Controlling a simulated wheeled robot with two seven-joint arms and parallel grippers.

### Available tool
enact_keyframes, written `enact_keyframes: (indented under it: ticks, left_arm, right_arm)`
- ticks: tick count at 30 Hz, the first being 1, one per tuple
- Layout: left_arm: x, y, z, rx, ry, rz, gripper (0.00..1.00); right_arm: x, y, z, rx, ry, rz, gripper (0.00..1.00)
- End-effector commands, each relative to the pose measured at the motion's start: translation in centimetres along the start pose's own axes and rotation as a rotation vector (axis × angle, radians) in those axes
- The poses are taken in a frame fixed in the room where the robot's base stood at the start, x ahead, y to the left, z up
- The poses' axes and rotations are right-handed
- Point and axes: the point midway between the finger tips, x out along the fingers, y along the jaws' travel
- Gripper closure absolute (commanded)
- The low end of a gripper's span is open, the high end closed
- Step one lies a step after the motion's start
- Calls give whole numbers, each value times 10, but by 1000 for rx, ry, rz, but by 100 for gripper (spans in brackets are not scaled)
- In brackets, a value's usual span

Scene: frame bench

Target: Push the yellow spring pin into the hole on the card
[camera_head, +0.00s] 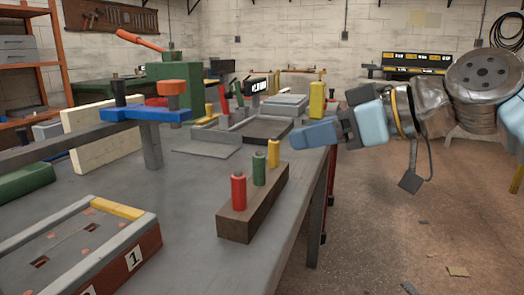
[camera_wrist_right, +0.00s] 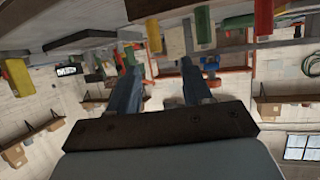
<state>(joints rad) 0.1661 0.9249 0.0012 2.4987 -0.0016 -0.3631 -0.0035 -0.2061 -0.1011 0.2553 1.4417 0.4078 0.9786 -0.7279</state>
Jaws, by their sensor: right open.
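The yellow spring pin (camera_head: 273,153) stands upright at the far end of a brown wooden block (camera_head: 247,222), behind a green pin (camera_head: 259,170) and a red pin (camera_head: 238,191). What looks like the card (camera_head: 75,236) is a grey plate with dark holes and reddish squares, in a frame at the lower left. My right gripper (camera_head: 300,136) is to the right of and slightly above the yellow pin, apart from it. In the right wrist view its two fingers (camera_wrist_right: 162,75) are spread with nothing held between them. My left gripper does not show.
A blue clamp (camera_head: 145,114) with an orange top stands on a grey post at the left. A grey tray (camera_head: 222,133) and another yellow upright piece (camera_head: 316,101) are farther back. Bare bench top (camera_head: 190,190) lies between the frame and the block.

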Motion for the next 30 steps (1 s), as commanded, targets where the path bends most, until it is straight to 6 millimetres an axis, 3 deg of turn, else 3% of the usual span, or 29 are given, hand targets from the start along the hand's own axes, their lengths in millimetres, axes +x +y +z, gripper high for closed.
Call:
enact_keyframes:
  ticks: [6, 13, 20, 29, 30]
  left_arm:
    - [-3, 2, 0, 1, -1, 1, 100]
    - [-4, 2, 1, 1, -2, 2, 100]
    - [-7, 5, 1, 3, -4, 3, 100]
    - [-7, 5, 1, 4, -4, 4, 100]
    - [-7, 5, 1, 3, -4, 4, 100]
  right_arm:
    - [44, 1, 1, 3, -3, -2, 51]
    - [65, 2, 2, 4, -3, -1, 51]
    - [100, 6, 6, 5, -3, -1, 51]
    - [108, 6, 6, 4, -1, 2, 51]
    - [108, 6, 6, 4, -1, 2, 55]
